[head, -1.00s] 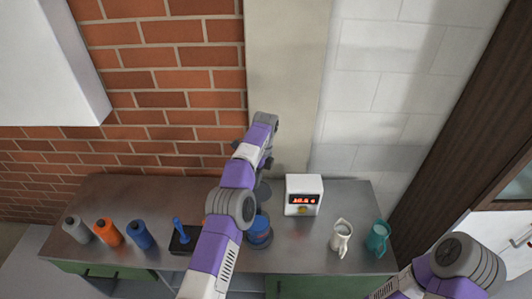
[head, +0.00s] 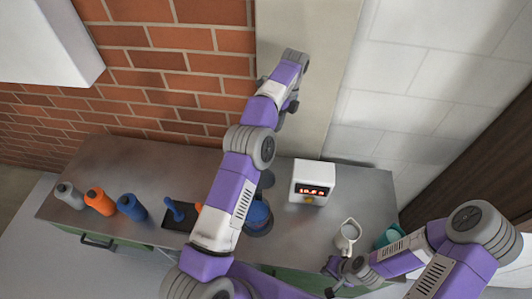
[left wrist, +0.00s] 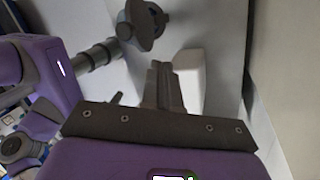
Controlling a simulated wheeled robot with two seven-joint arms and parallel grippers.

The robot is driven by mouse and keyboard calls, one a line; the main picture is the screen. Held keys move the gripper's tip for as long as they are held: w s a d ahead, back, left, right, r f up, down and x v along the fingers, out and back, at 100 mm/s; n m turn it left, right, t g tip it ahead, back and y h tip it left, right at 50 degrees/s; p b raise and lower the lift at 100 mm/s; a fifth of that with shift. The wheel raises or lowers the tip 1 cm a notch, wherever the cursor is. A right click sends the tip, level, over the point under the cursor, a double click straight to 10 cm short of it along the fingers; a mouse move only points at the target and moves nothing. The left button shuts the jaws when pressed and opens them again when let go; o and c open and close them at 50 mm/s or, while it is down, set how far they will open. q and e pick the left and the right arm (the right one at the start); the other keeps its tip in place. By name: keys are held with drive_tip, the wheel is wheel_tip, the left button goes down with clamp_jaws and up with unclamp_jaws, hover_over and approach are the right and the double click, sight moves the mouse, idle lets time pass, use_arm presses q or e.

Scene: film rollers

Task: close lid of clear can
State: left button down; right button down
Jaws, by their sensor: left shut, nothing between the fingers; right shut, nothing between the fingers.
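No clearly see-through can with a lid can be picked out. A dark blue round vessel (head: 262,218) stands on the counter, partly hidden behind my left arm. A small dark round thing (head: 267,179) shows just behind it, also partly covered. In the left wrist view a dark grey round piece (left wrist: 142,24) lies near the top; I cannot tell whether it is the lid. My left gripper (left wrist: 161,68) is shut and empty, raised above the back of the counter near the wall. My right gripper (head: 333,279) is shut and empty, in front of the counter's front edge.
A white timer box (head: 312,182) stands right of the vessel. A white jug (head: 347,236) and a teal jug (head: 391,236) stand at the right. Grey (head: 70,195), orange (head: 100,201) and blue (head: 132,207) bottles and a dark tray (head: 178,237) are at the left.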

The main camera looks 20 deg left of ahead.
use_arm(q)
drive_tip(key=s+a+f+b, duration=0.1)
drive_tip(key=s+f+b, duration=0.1)
drive_tip(key=s+f, duration=0.4)
drive_tip(key=shift+x, duration=0.85)
use_arm(e)
drive_tip(key=shift+w+f, duration=0.1)
drive_tip(key=shift+f, duration=1.3)
use_arm(q)
drive_tip(key=shift+a, duration=0.2)
